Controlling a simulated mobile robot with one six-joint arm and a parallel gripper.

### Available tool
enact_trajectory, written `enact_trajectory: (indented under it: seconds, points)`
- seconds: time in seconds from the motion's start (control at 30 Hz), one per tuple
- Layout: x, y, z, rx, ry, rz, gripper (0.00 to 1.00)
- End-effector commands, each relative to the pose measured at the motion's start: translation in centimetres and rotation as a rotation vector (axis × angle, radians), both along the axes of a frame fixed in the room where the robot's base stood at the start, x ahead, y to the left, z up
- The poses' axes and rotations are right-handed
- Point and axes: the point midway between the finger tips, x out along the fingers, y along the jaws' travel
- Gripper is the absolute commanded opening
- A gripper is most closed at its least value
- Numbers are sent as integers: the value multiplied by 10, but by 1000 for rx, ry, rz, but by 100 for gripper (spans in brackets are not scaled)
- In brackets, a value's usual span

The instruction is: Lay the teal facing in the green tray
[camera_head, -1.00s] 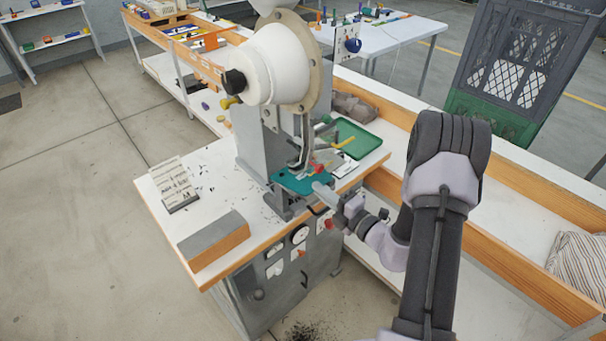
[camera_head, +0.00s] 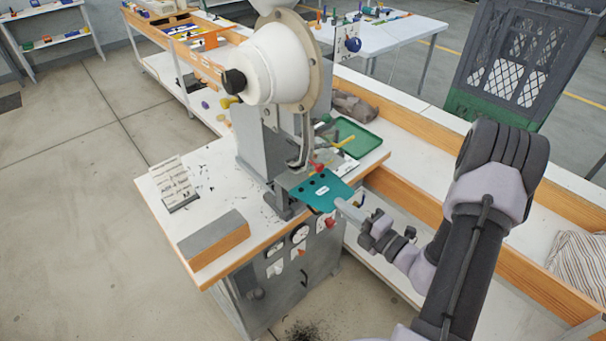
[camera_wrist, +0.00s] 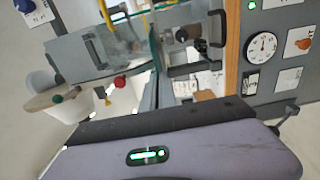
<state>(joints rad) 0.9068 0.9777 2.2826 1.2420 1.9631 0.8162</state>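The teal facing (camera_head: 322,191) is a flat plate with a row of dark holes and a small white label. It is out in front of the press head, over the front edge of the press table. My gripper (camera_head: 343,206) is shut on its right edge. In the wrist view the facing (camera_wrist: 155,48) shows nearly edge-on as a thin teal strip; the fingertips are hard to make out there. The green tray (camera_head: 374,137) lies flat behind and to the right of the press, with a yellow strip reaching over its left side.
The eyelet press (camera_head: 283,62) stands just left of the facing, its red knob (camera_head: 317,168) close by. A wooden-edged bench (camera_head: 410,125) runs behind my arm.

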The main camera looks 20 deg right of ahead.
Motion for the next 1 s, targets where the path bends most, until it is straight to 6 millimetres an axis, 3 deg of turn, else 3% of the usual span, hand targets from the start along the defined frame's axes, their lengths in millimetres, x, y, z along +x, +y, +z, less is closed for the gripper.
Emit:
enact_trajectory:
  seconds: [0.53,1.0]
  points:
    - [-50,-19,0,-1,0,-2,0]
    - [-55,-20,0,-1,0,0,0]
